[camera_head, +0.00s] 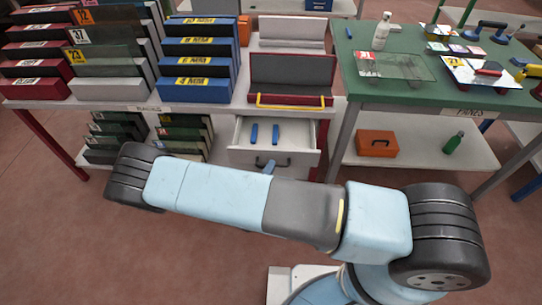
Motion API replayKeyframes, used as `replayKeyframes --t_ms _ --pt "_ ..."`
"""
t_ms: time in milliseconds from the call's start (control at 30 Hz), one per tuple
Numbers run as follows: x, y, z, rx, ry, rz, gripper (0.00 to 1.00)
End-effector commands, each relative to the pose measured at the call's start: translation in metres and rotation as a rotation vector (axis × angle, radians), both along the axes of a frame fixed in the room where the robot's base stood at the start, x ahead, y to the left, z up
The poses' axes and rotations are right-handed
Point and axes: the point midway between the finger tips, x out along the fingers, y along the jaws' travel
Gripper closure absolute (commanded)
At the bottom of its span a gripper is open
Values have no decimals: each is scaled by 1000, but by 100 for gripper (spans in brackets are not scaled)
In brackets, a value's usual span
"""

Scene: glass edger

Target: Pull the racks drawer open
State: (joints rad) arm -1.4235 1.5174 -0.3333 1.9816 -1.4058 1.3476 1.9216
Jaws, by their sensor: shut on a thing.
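The racks drawer (310,136) is white and stands partly open under the racks table, sticking out toward me. Its dark bar handle (284,159) is on the front panel. Only a small dark tip of my gripper (267,167) shows, at the handle, just above my pale blue arm link. The gripper is shut on the handle. The rest of the gripper and the lower drawer front are hidden behind my arm.
The racks table (130,105) holds several racks of binders-like slabs, and a red-framed grey rack (290,76) above the drawer. More racks (185,135) stand on its lower shelf. The green panes table (435,97) is at the right, with an orange box (377,143) below. Open floor lies in front.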

Motion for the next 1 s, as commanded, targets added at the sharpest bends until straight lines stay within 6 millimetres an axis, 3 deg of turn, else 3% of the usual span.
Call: replayKeyframes --t_ms 100,300,733,767,1000 --pt "-18 -1 -3 0 10 0 100" --pt "-33 -1 -3 0 9 -2 100" --pt "-37 -1 -4 2 10 -3 100" --pt "-37 -1 -4 2 10 -3 86" --pt "-36 -1 -2 0 5 -2 63"
